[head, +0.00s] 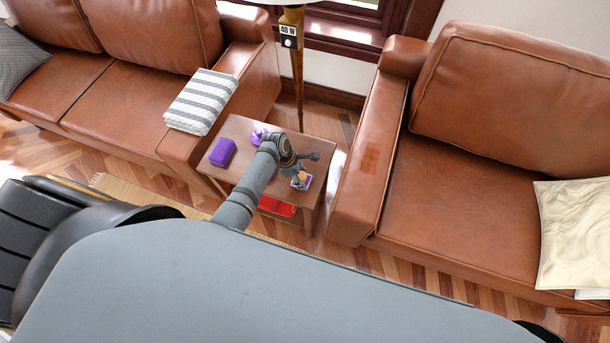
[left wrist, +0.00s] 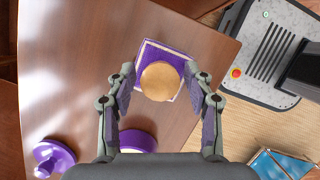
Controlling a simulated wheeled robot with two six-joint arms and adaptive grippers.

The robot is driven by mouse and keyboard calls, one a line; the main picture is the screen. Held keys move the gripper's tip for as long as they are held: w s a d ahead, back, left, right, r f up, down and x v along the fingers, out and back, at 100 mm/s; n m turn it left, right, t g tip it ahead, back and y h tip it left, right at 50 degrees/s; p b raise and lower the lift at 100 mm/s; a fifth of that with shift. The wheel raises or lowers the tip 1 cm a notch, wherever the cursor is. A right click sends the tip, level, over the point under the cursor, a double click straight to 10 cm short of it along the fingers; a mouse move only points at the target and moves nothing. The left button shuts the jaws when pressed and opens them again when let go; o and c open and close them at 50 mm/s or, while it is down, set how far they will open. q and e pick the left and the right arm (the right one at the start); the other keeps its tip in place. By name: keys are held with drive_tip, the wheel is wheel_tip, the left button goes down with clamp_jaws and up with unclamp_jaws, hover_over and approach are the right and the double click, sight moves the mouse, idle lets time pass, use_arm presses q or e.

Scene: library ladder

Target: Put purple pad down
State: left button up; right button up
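The purple pad (left wrist: 150,55) is a flat square with a pale edge and a round tan piece (left wrist: 161,81) on top. It lies on the small wooden side table (head: 241,127), near the table's front right corner, and shows in the head view (head: 297,186) below my gripper. My left gripper (left wrist: 161,76) is open, its fingers on either side of the pad with visible gaps. The fingers appear not to touch it. My right gripper is in neither view.
A purple block (head: 222,152) and a purple knobbed object (head: 258,136) stand on the same table. A red object (head: 277,206) sits on its lower shelf. Brown leather sofas flank the table, with a striped cloth (head: 201,101) on the left armrest. A lamp pole (head: 297,75) stands behind.

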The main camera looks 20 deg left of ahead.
use_arm(q)
drive_tip(key=shift+r, duration=0.35)
drive_tip(key=p+v, duration=0.2)
drive_tip(key=v, duration=0.9)
drive_tip(key=shift+r, duration=0.35)
drive_tip(key=shift+a, duration=0.1)
